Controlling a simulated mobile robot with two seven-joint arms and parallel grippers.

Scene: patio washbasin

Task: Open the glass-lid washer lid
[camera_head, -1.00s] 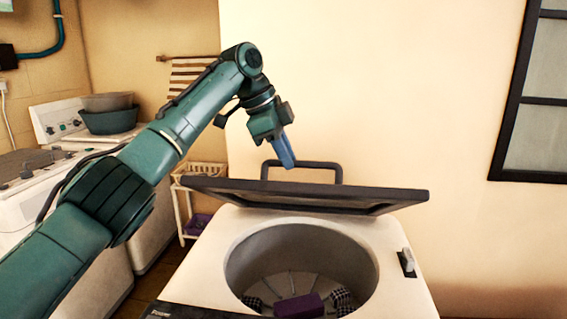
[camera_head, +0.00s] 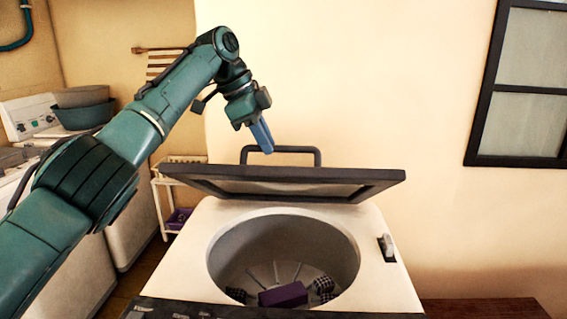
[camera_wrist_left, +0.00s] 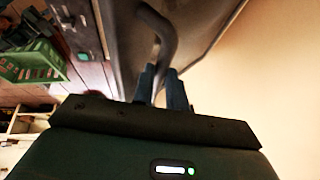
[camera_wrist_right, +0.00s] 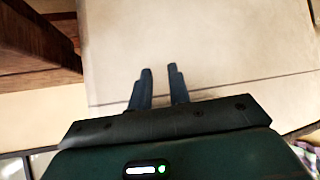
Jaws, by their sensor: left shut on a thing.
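The washer (camera_head: 385,285) stands below centre in the head view, its round drum open to view. Its dark-framed glass lid (camera_head: 330,187) is raised off the top and tilted, with its underside showing. A dark bar handle (camera_head: 300,150) stands up from the lid's edge. My left gripper (camera_head: 268,148) is shut on this handle at its left end. In the left wrist view the handle (camera_wrist_left: 158,25) runs between the fingers (camera_wrist_left: 160,72). My right gripper (camera_wrist_right: 160,70) shows only in its wrist view, fingers apart and empty, in front of a pale panel.
Purple and dark checkered items (camera_head: 283,294) lie in the drum. Another white machine (camera_head: 75,240) with basins (camera_head: 82,108) on it and a small rack (camera_head: 160,200) stand at left. A dark-framed window (camera_head: 520,90) is at right. A wooden surface (camera_head: 485,308) lies at lower right.

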